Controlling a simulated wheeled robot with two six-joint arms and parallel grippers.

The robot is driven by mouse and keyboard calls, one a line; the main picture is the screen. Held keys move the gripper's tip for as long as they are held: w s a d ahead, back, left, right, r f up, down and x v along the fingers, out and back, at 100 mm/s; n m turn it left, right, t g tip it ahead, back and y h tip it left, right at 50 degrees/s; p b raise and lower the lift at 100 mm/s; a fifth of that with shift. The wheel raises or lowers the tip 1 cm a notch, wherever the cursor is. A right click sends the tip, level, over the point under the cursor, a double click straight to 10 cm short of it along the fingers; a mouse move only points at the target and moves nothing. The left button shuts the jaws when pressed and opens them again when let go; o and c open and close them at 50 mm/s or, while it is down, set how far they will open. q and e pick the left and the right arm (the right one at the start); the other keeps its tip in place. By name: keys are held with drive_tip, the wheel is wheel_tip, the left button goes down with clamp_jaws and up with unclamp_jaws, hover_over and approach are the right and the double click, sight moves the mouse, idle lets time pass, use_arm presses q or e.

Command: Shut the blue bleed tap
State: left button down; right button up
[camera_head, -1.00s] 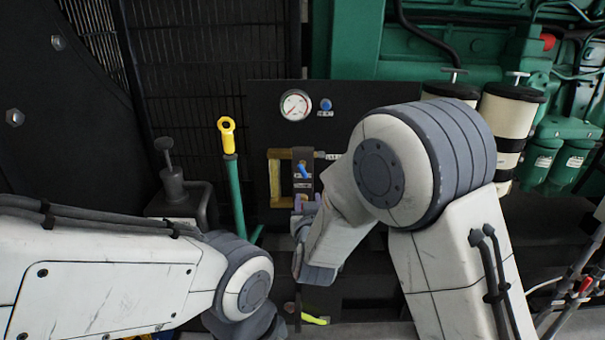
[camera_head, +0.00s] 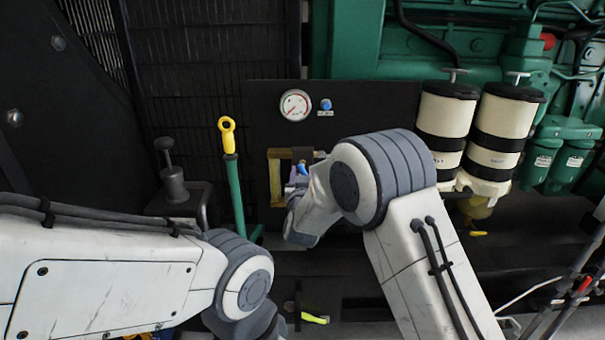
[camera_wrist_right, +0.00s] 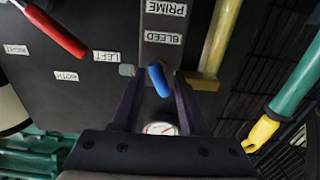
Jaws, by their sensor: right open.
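The blue bleed tap (camera_wrist_right: 158,80) sits below the BLEED label in the right wrist view, its blue lever slanting. In the head view only a small blue part of it (camera_head: 303,168) shows above my right gripper (camera_head: 295,184). In the wrist view my right gripper (camera_wrist_right: 156,88) is open, with one dark finger on each side of the tap. I cannot tell whether either finger touches it. My left arm reaches in from the left in the head view, but its gripper is out of view.
A pressure gauge (camera_head: 295,105) and a blue knob (camera_head: 326,104) are on the dark panel above. A yellow-topped green lever (camera_head: 228,140) stands left of a brass frame (camera_head: 275,180). Cream filters (camera_head: 447,115) are at right. A red-handled lever (camera_wrist_right: 55,30) is at the wrist view's upper left.

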clamp_jaws()
idle(0.3)
drive_tip(key=m+b, duration=0.2)
drive_tip(key=shift+f+b, duration=0.25)
drive_tip(key=shift+b, duration=0.1)
drive_tip(key=m+b, duration=1.6)
drive_tip(key=b, duration=0.1)
drive_tip(key=shift+f, duration=0.1)
drive_tip(key=m+b, duration=0.3)
drive_tip(key=m, duration=0.1)
drive_tip(key=shift+a, duration=0.1)
drive_tip(key=shift+r+m+b, duration=0.2)
drive_tip(key=shift+m+b, duration=0.2)
drive_tip(key=shift+m, duration=0.2)
